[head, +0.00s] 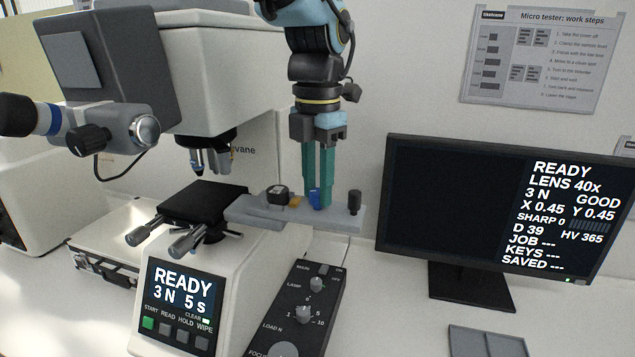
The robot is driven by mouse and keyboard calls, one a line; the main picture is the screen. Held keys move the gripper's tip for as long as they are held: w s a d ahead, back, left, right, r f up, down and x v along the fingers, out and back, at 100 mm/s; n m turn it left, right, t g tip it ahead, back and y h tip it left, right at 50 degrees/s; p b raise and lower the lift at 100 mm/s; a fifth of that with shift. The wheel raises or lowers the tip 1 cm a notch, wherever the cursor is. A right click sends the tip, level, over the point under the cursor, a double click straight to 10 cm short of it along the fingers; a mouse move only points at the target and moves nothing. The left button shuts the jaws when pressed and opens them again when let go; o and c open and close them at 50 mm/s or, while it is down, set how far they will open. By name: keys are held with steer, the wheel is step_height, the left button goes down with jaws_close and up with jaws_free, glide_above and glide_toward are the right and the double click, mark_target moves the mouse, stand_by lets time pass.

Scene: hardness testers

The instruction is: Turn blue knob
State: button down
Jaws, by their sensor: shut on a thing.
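The blue knob (314,202) stands on a grey plate (258,212) beside the tester's black stage. My gripper (319,196) points straight down, with its two teal fingers close together. It is shut on the blue knob, and the fingertips cover part of it. I cannot tell the knob's turn angle from here.
A yellow knob (295,201) and a black block (278,194) sit just left of the blue knob; a dark post (355,201) stands to its right. The tester's lens turret (207,155) hangs at left. A monitor (455,205) stands at right.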

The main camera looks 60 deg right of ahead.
mark_target(318, 191)
stand_by(0.4)
steer(key=c, duration=0.6)
jaws_free()
step_height(318, 191, up, 11)
steer(key=b, duration=0.2)
steer(key=shift+f, duration=0.15)
